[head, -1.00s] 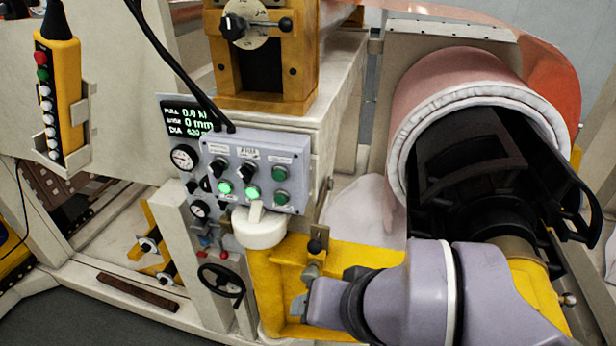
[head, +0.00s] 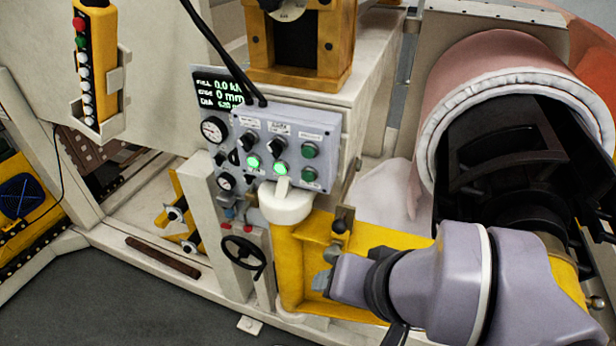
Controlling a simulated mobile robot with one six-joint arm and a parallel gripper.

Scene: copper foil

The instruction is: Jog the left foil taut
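The copper foil coil (head: 480,65) sits at the right on a black mandrel (head: 510,160), with a white layer at its near rim. The grey control box (head: 285,125) carries black selector knobs, two lit green buttons (head: 267,165) and two dark green ones. Behind it, the display (head: 217,88) reads 0.0 on its pull line and 0 mm below; the third line is partly covered by a cable. My lilac arm reaches in from the lower right. Its end, my gripper (head: 323,281), is below the control box by the yellow bracket, apart from the buttons. Its fingers are not clear.
A yellow pendant (head: 97,65) with red, green and white buttons hangs in a holder at upper left. A yellow arm (head: 385,240) on a white post cap (head: 285,203) stands close to my arm. A black handwheel (head: 243,257) is below. Dark floor (head: 120,300) is open at lower left.

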